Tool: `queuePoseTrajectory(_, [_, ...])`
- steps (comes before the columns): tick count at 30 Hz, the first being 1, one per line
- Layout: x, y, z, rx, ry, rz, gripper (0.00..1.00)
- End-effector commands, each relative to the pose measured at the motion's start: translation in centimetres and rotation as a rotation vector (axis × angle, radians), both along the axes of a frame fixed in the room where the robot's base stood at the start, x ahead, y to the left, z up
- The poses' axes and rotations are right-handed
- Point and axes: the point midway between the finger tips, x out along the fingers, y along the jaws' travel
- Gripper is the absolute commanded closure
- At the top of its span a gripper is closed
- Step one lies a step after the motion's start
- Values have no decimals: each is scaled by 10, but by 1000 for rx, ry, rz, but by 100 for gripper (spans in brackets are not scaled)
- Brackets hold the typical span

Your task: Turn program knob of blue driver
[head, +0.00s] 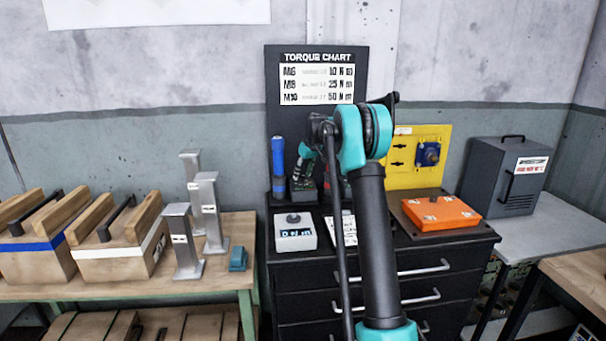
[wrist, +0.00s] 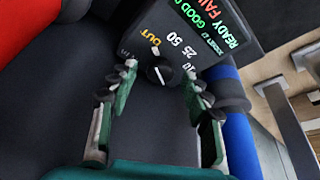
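The blue driver (head: 278,165) stands upright at the left of the dark cabinet top, against the torque chart board. Its blue body (wrist: 240,140) also shows at the right of the wrist view. A round dark knob (wrist: 158,73) with a white mark sits on a black panel, with OUT, 10, 25 and 50 printed around it. My gripper (wrist: 160,78) is open, its green fingers on either side of the knob in the wrist view. I see no finger contact with the knob; depth is hard to judge. In the head view my arm partly hides this area.
A lit READY/FAIL/GOOD display (wrist: 215,22) is beside the knob. A red object (wrist: 22,25) is at upper left. A white meter box (head: 295,232) and orange case (head: 440,213) are on the cabinet top (head: 440,239). A grey box (head: 505,175) stands right.

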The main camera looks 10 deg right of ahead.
Motion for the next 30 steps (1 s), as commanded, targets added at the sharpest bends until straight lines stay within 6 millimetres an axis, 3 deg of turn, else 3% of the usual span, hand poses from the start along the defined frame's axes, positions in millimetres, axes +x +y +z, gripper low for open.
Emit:
queuePoseTrajectory(11, [-3, -2, 9, 0, 0, 0, 51])
queuePoseTrajectory(24, [-31, -18, 84, 0, 0, -2, 51])
queuePoseTrajectory(30, [-38, -22, 106, 0, 0, 0, 51])
